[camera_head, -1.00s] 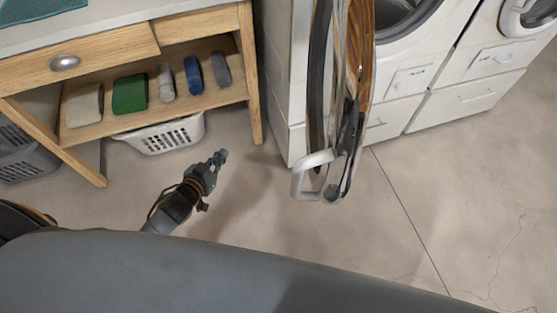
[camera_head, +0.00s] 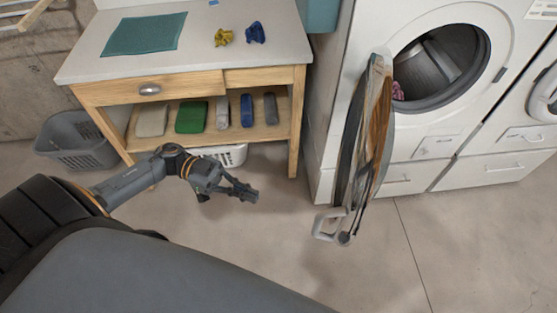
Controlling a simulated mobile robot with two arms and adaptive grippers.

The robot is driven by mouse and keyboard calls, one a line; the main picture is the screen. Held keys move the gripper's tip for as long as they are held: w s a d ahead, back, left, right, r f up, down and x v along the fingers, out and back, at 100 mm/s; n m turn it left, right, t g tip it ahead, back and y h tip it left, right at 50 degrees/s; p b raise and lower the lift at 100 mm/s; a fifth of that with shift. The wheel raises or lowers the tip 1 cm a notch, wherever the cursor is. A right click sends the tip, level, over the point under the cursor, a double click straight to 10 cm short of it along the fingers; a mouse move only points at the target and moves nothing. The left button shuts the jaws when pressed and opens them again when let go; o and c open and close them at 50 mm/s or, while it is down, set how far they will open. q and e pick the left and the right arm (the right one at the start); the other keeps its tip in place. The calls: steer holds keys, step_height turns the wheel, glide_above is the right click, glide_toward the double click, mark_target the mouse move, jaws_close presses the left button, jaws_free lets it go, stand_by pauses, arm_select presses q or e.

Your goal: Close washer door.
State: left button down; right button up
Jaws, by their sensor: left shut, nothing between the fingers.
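The washer (camera_head: 425,125) is the white front-loader at the right, with pinkish cloth at the edge of its round drum opening. Its door (camera_head: 365,135) stands wide open, swung out toward me and seen nearly edge-on. The white door handle (camera_head: 325,226) is at the door's near lower end. My left gripper (camera_head: 250,193) is shut and empty, to the left of the door and handle and clearly apart from them, in front of the wooden table. My right gripper is not in view.
A wooden table (camera_head: 190,73) with a grey top stands left of the washer, with rolled towels on its shelf. A white basket (camera_head: 232,155) is under it and a grey basket (camera_head: 75,142) beside it. A second machine (camera_head: 535,110) is at right. The front floor is clear.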

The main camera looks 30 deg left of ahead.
arm_select(q)
steer(key=d+p, duration=0.4)
steer(key=d, duration=0.9)
steer(key=shift+w, duration=0.45)
steer(key=shift+d, duration=0.15)
